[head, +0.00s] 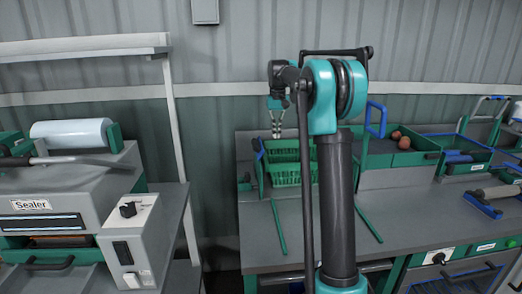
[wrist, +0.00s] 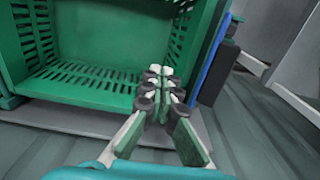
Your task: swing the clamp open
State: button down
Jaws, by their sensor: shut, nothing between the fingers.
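A green slatted crate (head: 286,174) stands on the bench; its open inside with slotted walls and floor fills the upper left of the wrist view (wrist: 80,85). A blue bar with a dark block (wrist: 217,72) stands upright beside the crate's right side in the wrist view; it looks like the clamp. I cannot tell whether these are the same part. My gripper (head: 277,133) points down at the crate's back; its fingertips (wrist: 160,72) are together and empty, left of the blue bar and apart from it.
Two green rails (head: 279,227) lead forward on the grey bench (head: 325,236). A green tray (head: 403,155) with several tomatoes is at right. The sealer (head: 62,200) stands left, beyond a gap.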

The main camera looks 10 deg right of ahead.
aim_at(260, 144)
notch_tip(260, 144, down, 5)
jog(key=shift+f, duration=0.1)
dwell(1.1)
jog(key=shift+a, duration=0.1)
jog(key=shift+a, duration=3.35)
notch_tip(260, 144, up, 9)
jog(key=d, duration=0.2)
